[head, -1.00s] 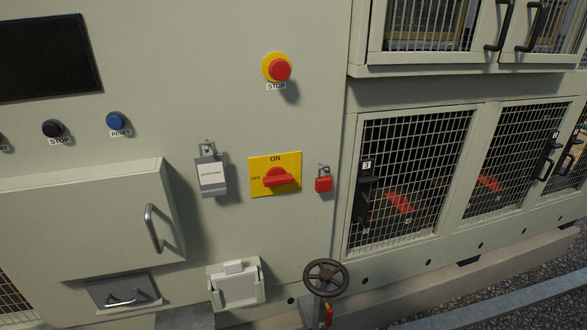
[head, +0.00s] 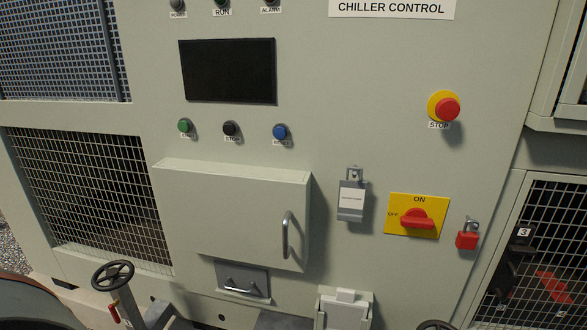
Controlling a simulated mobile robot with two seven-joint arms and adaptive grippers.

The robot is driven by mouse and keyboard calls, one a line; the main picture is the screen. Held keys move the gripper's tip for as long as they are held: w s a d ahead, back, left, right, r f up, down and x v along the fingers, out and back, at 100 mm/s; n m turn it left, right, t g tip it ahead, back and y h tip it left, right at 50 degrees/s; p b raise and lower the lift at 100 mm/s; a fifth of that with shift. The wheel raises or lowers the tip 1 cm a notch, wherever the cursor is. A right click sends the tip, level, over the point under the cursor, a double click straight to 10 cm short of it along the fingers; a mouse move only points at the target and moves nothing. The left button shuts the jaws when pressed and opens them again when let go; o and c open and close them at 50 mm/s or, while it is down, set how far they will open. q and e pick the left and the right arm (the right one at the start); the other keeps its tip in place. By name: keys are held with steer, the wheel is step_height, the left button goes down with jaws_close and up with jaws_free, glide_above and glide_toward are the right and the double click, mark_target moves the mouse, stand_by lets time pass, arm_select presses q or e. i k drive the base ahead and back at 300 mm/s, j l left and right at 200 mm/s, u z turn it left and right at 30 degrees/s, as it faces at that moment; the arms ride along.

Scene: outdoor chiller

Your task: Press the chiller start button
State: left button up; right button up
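The green start button (head: 185,126) sits below the dark screen, at the left end of a row of three buttons. Its label is too blurred to read surely. The black stop button (head: 230,129) is in the middle and the blue reset button (head: 280,132) is at the right. The chiller control panel (head: 340,110) fills the middle of the head view. Neither of my grippers is in view.
A closed box with a handle (head: 286,235) juts out below the buttons. A red emergency stop (head: 446,109), a yellow switch plate with a red knob (head: 418,218) and a red padlock (head: 467,236) are at the right. A handwheel (head: 113,275) stands at lower left.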

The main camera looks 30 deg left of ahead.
mark_target(182, 126)
steer(key=u, duration=1.6)
